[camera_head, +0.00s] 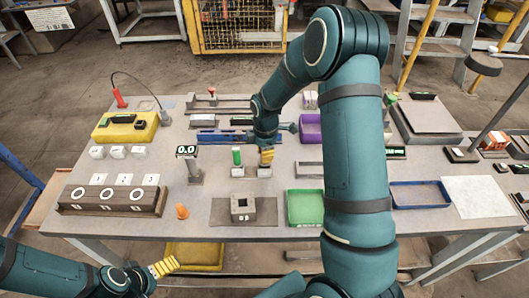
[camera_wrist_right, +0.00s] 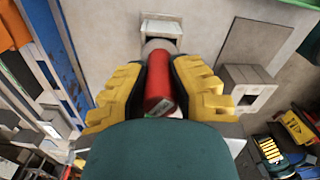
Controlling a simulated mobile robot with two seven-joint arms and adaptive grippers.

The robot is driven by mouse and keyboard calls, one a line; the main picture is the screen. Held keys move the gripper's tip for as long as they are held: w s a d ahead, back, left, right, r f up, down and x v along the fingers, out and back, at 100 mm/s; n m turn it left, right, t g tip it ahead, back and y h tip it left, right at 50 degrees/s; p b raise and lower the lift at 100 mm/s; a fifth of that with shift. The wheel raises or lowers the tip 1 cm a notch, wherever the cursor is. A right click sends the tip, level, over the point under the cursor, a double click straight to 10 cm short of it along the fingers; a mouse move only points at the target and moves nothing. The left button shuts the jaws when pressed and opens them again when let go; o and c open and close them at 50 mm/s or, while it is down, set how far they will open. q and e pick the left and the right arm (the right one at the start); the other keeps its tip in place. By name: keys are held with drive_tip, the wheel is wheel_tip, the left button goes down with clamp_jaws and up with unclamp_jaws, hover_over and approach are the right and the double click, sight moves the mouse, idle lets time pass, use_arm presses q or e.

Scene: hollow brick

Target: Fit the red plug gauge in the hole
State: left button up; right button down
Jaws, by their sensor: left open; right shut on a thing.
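The red plug gauge (camera_wrist_right: 158,82) is between the yellow fingers of my right gripper (camera_wrist_right: 158,88), which is shut on it. Its grey end points at a small pale stand block (camera_wrist_right: 160,28); I cannot tell if they touch. In the head view my right gripper (camera_head: 267,157) is just above that stand (camera_head: 264,172) and hides the gauge. My left gripper (camera_head: 164,266) is open and empty off the front edge.
A green plug (camera_head: 237,155) stands in a similar block left of my right gripper. A green tray (camera_head: 305,222) is right of the brick.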

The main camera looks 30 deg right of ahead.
drive_tip(key=shift+f, duration=0.3)
drive_tip(key=c, duration=0.9)
unclamp_jaws()
wheel_tip(320, 180, up, 12)
drive_tip(key=shift+d, duration=0.15)
drive_tip(key=shift+s+f, duration=0.1)
drive_tip(key=shift+s, duration=0.05)
